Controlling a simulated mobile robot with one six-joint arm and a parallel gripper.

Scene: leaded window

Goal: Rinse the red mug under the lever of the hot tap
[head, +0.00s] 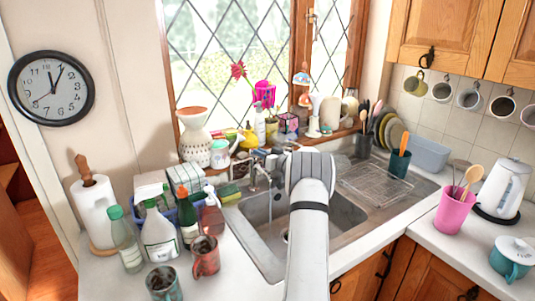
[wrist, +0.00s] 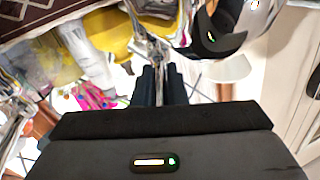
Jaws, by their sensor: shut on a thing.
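The red mug (head: 206,258) stands on the counter left of the sink, with dark marks on it. The chrome tap (head: 262,172) stands at the back of the sink (head: 345,215), and a thin stream seems to fall from its spout. My arm reaches over the sink and hides my gripper in the head view. In the wrist view my gripper (wrist: 160,84) is shut on a chrome lever (wrist: 148,45) of the tap. I cannot tell from the picture whether it is the hot one. The mug is apart from my gripper and not under the tap.
A dark stained mug (head: 163,283), a spray bottle (head: 158,235) and a clear bottle (head: 125,240) crowd the left counter near the red mug. A wire rack (head: 375,185) lies right of the basin. A pink utensil pot (head: 453,212) stands on the right counter.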

